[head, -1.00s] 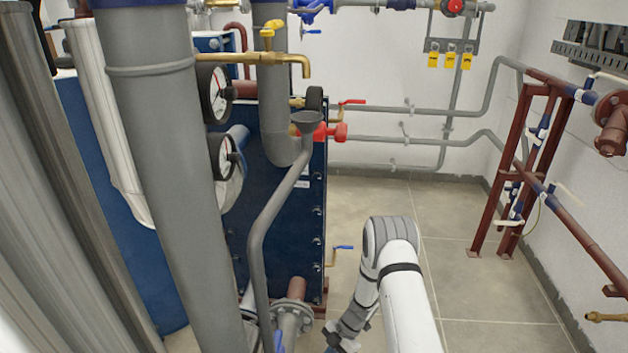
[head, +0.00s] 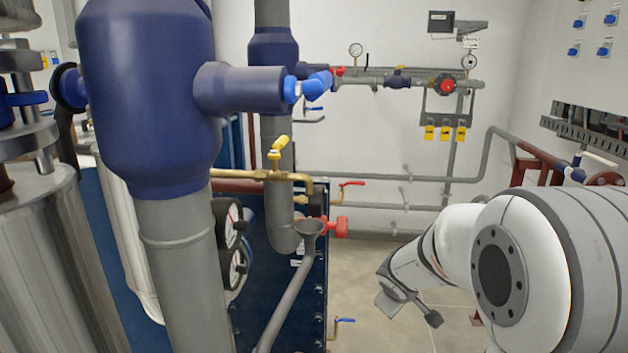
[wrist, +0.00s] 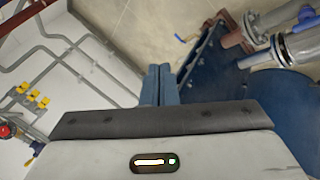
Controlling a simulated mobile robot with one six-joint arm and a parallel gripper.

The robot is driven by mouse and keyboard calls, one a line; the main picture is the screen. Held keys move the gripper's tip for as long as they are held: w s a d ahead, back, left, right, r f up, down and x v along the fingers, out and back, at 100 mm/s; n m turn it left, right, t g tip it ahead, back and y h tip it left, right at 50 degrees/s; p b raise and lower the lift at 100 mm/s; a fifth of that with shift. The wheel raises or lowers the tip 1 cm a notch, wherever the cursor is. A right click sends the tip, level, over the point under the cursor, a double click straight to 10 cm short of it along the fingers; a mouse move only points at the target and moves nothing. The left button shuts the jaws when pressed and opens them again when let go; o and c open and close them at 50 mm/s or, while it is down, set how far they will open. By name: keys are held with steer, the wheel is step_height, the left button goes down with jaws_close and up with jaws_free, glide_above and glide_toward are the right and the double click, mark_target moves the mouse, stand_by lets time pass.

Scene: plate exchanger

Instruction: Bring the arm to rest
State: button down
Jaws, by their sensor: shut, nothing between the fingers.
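My gripper shows in the wrist view (wrist: 158,86), with its two blue-grey fingers pressed together and nothing between them. The floor and the blue plate exchanger (wrist: 215,55) lie beyond the fingertips. In the head view my white arm fills the lower right and is bent, with its wrist end pointing down and left over the floor. My fingers cannot be made out clearly in that view. The arm is to the right of the blue plate exchanger (head: 290,290), with a gap of floor between them.
A grey pipe with a blue upper section (head: 150,100) stands close on the left. A brass tap with a yellow handle (head: 280,150), a grey funnel (head: 309,228) and two gauges (head: 230,222) are near the exchanger. Wall pipes (head: 400,178) run behind. Tiled floor (head: 365,270) is clear.

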steer(key=s+a+r+m+g+y+p, duration=0.1)
steer(key=s+r+m, duration=0.3)
steer(key=s, duration=0.9)
steer(key=s+a+r+m+g+y+p, duration=0.1)
steer(key=s+a+r+m+g+p, duration=0.2)
steer(key=s, duration=0.9)
step_height(320, 180, up, 3)
steer(key=shift+s+a+r+m+y+p, duration=0.15)
steer(key=shift+s+r+m+y+p, duration=0.05)
steer(key=shift+s+m+y+p, duration=0.2)
